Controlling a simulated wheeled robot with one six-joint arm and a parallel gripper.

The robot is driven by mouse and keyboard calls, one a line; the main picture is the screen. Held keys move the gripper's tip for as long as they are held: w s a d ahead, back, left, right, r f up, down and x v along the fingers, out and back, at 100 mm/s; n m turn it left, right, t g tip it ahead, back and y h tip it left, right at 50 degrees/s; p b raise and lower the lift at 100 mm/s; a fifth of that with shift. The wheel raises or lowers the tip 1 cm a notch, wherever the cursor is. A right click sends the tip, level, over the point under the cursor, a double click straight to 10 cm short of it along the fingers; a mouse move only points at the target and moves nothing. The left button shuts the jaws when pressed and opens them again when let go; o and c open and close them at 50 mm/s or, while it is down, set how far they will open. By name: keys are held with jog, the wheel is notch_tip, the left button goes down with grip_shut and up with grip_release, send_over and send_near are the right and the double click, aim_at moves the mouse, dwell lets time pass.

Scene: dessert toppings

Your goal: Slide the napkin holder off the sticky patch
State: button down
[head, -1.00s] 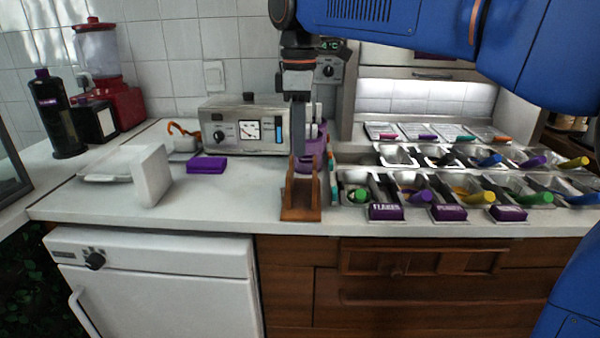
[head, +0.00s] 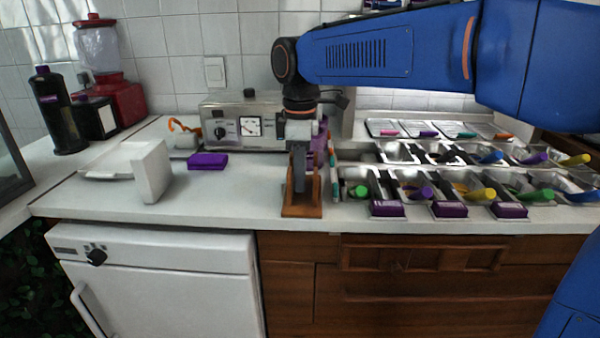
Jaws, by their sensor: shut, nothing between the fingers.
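The brown wooden holder, which I take for the napkin holder (head: 302,211), stands near the counter's front edge, left of the topping bins. My gripper (head: 299,187) is shut and empty, pointing straight down over the holder. Its fingertips overlap the holder's upper part in the picture, and I cannot tell whether they touch it or are between its sides. My gripper hides much of the holder's uprights. I cannot make out a sticky patch; any patch under the holder is hidden.
Metal topping bins (head: 415,184) with coloured handles stand close on the right. A purple object (head: 321,150) and a metal appliance (head: 243,124) are behind. A purple box (head: 207,161) and a white block (head: 152,171) are to the left. The counter (head: 235,195) left of the holder is clear.

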jog(key=shift+a, duration=0.1)
jog(key=a, duration=1.1)
jog(key=w+a, duration=0.1)
jog(key=a, duration=0.4)
jog(key=shift+a, duration=0.2)
